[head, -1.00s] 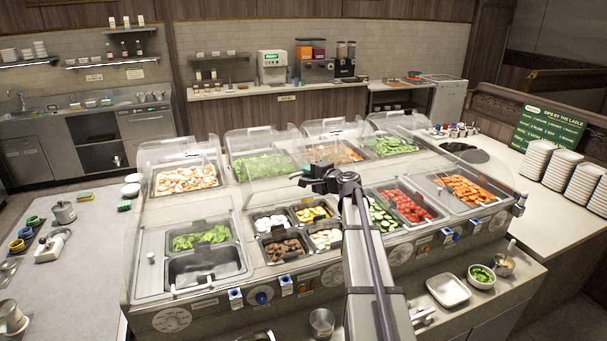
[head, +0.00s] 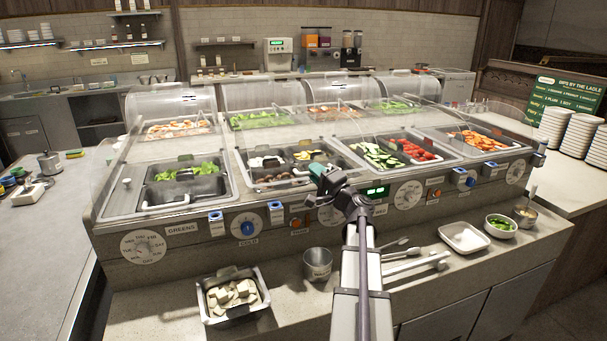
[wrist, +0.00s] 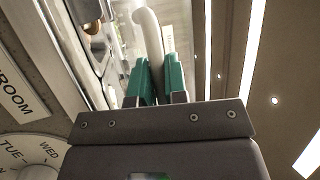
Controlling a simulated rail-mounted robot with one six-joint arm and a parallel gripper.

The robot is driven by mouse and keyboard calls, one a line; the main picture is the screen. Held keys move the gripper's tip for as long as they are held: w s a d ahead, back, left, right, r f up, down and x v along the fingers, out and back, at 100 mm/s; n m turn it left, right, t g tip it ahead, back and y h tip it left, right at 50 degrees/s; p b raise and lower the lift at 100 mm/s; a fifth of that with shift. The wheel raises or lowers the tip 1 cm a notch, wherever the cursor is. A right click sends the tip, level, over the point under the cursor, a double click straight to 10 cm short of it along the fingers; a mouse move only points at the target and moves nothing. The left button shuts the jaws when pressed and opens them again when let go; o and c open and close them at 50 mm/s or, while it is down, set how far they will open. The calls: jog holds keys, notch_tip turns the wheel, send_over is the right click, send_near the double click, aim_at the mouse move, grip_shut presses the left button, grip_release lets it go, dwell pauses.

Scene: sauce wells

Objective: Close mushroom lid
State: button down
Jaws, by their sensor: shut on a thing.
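My gripper (head: 318,180) is at the front edge of the sauce-well counter, by the well pan (head: 244,172) with brown mushroom pieces and white and yellow food. In the wrist view, the green fingertips (wrist: 155,82) are shut on a curved white handle (wrist: 148,40). A label ending in "ROOM" (wrist: 14,92) shows at the left of the wrist view, above a day dial (wrist: 35,150). The clear lid itself is hard to make out in the head view, and my gripper hides part of the pan's front right corner.
Domed clear covers (head: 245,97) stand at the back of the counter. On the front ledge are a tub of pale chunks (head: 232,294), a metal cup (head: 317,263), tongs (head: 415,265), a white tray (head: 464,237) and a green-filled bowl (head: 501,225). Knobs line the counter's front.

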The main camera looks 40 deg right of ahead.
jog(key=f, duration=0.1)
jog(key=f+b, duration=0.2)
jog(key=shift+s+a+f, duration=0.15)
jog(key=shift+s+f, duration=0.15)
jog(key=c, duration=1.6)
grip_release()
jog(key=shift+o, duration=0.8)
jog(key=shift+f, duration=0.15)
jog(key=shift+w+r, duration=0.1)
jog(key=shift+r, duration=0.1)
